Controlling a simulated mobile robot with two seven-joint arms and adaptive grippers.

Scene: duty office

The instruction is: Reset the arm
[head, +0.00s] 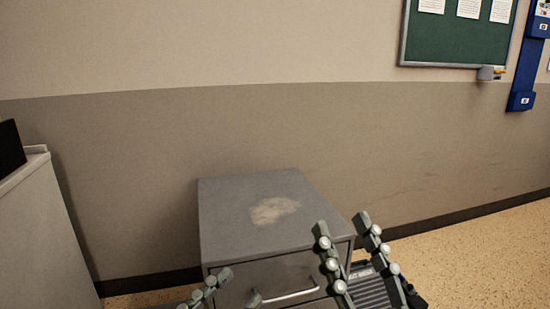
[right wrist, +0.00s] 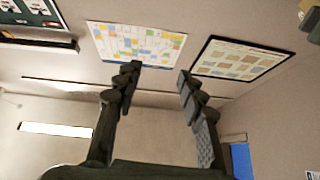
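My right gripper (head: 341,226) points upward at the lower right of the head view, in front of the grey cabinet's right side. Its two fingers are apart with nothing between them. In the right wrist view, the same gripper (right wrist: 158,76) shows open and empty, with posters beyond its tips. My left gripper (head: 240,286) is at the bottom edge of the head view, in front of the cabinet's drawer. Its fingertips are apart and nothing shows between them; the rest of it is cut off by the frame.
A grey metal cabinet (head: 235,215) with a worn patch on top and a drawer handle (head: 290,294) stands against the wall. A pale cabinet (head: 40,230) is at the left. Speckled floor (head: 480,255) is clear at the right. A green noticeboard (head: 455,40) hangs above.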

